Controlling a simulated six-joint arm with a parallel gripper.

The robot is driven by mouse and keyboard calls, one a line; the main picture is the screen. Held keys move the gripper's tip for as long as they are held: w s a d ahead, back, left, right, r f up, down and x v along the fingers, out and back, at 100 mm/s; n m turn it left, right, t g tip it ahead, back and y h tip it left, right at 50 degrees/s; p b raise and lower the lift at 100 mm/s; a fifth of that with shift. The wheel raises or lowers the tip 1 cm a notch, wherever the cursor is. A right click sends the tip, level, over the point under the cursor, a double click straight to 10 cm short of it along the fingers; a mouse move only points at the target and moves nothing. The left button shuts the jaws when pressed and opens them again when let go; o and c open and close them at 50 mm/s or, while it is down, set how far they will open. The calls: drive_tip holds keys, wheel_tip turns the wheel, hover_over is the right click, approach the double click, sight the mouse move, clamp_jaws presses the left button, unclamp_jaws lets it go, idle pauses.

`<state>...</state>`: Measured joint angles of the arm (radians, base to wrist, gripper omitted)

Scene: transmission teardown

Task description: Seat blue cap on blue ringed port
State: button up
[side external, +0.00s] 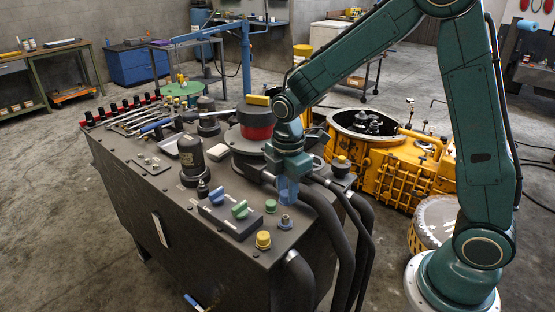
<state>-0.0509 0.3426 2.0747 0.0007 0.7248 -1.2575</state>
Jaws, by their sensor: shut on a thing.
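My gripper (288,181) hangs pointing down over the right front part of the dark bench top. It is shut on the blue cap (288,192), which shows as a blue shape at the jaws; the cap's exact outline is hard to tell from the fingers. The blue ringed port (285,223) is a small grey fitting with a bluish base near the bench's right front edge. The cap is above the port in the picture, with a gap between them. How well they line up in depth cannot be told.
A yellow cap (263,240) sits on the bench left of the port. Thick black hoses (335,230) run down the bench's right side. A black cylinder (191,157) and a red-banded drum (256,128) stand farther back.

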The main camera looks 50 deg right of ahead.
drive_tip(key=shift+f, duration=2.1)
drive_tip(key=shift+f, duration=1.3)
drive_tip(key=o, duration=1)
wheel_tip(320, 180, up, 14)
drive_tip(key=shift+f, duration=0.1)
idle(0.3)
wheel_tip(320, 180, up, 7)
hover_over(287, 216)
idle(0.8)
